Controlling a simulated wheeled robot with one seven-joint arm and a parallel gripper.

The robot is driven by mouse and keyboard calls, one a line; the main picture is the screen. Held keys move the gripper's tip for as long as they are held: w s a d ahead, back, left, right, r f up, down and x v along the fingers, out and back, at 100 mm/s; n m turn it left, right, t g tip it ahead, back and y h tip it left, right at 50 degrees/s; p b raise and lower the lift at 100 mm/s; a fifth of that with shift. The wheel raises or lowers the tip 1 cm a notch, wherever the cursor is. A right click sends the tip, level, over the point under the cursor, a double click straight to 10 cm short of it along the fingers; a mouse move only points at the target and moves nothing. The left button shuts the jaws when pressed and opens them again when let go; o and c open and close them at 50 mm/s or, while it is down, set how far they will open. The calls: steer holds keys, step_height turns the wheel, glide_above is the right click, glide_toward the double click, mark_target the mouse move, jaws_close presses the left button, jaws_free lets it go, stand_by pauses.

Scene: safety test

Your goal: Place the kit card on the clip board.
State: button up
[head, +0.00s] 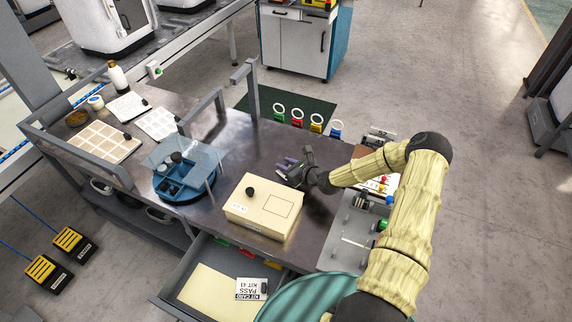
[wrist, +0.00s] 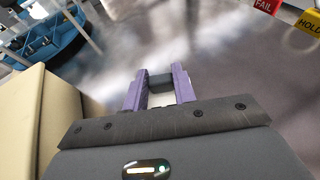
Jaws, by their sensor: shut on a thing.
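The kit card (head: 249,288), white with black lettering, lies in the open drawer at the bottom, with a small dark piece at its right end. A white sheet with a dark piece at its edge (head: 128,106) lies on the far left of the bench; I cannot tell if it is the clip board. My gripper (head: 287,165) is low over the bench, behind the cream box. In the wrist view its purple fingers (wrist: 159,85) are shut on a small dark block (wrist: 160,78) with a white part below; I cannot tell what it is.
The cream box (head: 262,207) with a black knob stands close beside my gripper. A blue round stand (head: 184,190) with clear panels is to the left. The open drawer (head: 196,302) juts out at the front. Bare bench lies behind the box.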

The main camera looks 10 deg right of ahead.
steer(key=shift+f, duration=0.1)
steer(key=o, duration=0.9)
steer(key=shift+o, duration=0.2)
steer(key=shift+r, duration=0.2)
steer(key=v, duration=1.2)
steer(key=shift+b, duration=0.3)
